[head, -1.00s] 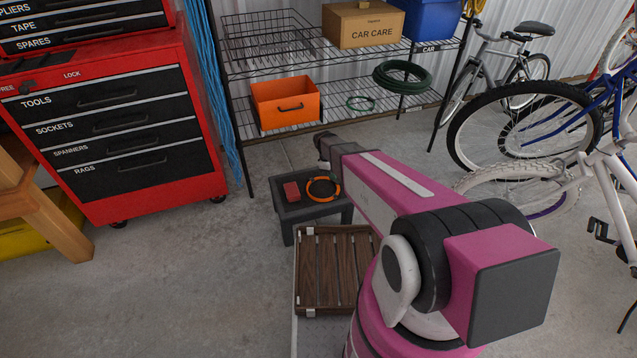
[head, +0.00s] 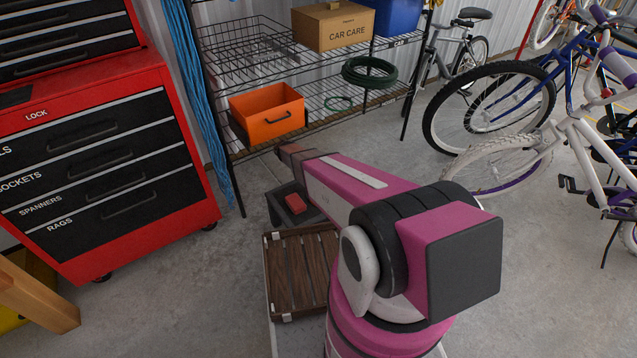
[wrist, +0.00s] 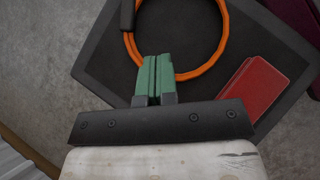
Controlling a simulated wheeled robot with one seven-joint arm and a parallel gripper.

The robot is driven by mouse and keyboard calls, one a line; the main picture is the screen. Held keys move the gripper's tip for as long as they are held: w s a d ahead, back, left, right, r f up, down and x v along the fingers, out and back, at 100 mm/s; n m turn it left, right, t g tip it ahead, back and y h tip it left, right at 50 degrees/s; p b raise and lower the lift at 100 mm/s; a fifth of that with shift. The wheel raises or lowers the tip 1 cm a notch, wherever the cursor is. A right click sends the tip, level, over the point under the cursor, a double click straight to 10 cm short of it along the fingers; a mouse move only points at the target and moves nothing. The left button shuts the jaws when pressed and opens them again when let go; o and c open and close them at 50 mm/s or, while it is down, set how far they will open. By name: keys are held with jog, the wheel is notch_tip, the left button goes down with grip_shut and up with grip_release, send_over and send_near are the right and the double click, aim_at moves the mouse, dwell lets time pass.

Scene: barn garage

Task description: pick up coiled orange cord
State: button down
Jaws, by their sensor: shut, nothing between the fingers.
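The coiled orange cord (wrist: 216,57) lies on a dark stool top (wrist: 95,60) in the wrist view, a ring with a black plug end at its upper left. My gripper (wrist: 154,60), with green fingers, is shut and empty. Its fingertips show over the near part of the ring, inside its outline; I cannot tell their height above it. In the head view my arm hides the cord, and the stool (head: 277,208) shows only in part.
A red box (wrist: 253,90) lies on the stool right of the cord. A wire shelf (head: 310,125) with an orange bin (head: 266,113) stands behind. A red tool chest (head: 195,190) is at left, bikes at right.

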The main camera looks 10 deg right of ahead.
jog(key=x, duration=0.9)
jog(key=shift+s, duration=0.1)
jog(key=shift+s+d, duration=0.3)
jog(key=shift+d, duration=0.25)
jog(key=shift+s+d, duration=0.3)
jog(key=shift+d, duration=0.2)
jog(key=shift+s+d, duration=0.3)
jog(key=shift+d, duration=0.45)
jog(key=s+d, duration=0.1)
jog(key=d, duration=0.2)
jog(key=s+d, duration=0.1)
jog(key=d, duration=0.1)
jog(key=shift+s, duration=0.3)
